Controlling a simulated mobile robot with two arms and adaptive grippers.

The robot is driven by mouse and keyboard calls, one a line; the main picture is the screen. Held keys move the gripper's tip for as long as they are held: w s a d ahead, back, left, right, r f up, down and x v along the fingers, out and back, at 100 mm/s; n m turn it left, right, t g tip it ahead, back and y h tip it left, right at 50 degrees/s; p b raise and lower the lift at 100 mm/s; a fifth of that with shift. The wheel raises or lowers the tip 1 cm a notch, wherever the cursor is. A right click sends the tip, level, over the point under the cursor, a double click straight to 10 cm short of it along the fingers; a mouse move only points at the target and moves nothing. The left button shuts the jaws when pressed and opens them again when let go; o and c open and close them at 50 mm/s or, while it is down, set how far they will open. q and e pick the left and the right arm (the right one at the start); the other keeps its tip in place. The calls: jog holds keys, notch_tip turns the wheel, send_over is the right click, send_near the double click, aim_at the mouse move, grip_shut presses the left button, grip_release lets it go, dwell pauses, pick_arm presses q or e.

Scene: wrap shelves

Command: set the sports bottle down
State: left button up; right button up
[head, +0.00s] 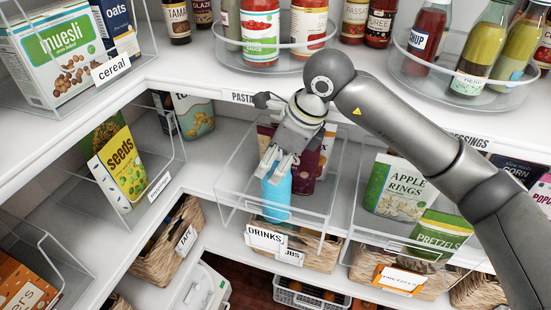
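The sports bottle (275,193) is blue and stands roughly upright in the clear bin labelled DRINKS (306,213) on the middle shelf. My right gripper (275,168) reaches down from above with its fingers around the bottle's top. The fingers appear closed on it. The bottle's top is hidden by the fingers, and I cannot tell whether its base touches the bin floor. My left gripper is not in view.
Dark red packages (305,172) stand behind the bottle in the same bin. A clear bin to the right holds the apple rings bag (398,188) and a pretzels bag (438,233). A seeds bag (120,165) is at left. The upper shelf edge (215,92) lies close under my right arm.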

jog(key=o, duration=0.4)
jog(key=shift+r, duration=0.15)
jog(key=shift+r+p, duration=0.5)
jog(key=shift+p, duration=0.2)
jog(key=shift+d+r, duration=0.1)
jog(key=shift+r, duration=0.05)
jog(key=shift+s+d+r+b, duration=0.15)
jog(key=shift+s+d+b, duration=0.8)
jog(key=shift+d, duration=0.85)
jog(key=shift+s+d+r+b, duration=0.1)
jog(key=shift+s+d+b, duration=0.85)
jog(key=shift+d, duration=0.85)
jog(key=shift+s+d+r+b, duration=0.15)
jog(key=shift+s+d+b, duration=0.5)
jog(key=shift+s+d, duration=0.85)
jog(key=shift+w+d, duration=0.25)
jog(key=shift+w, duration=0.05)
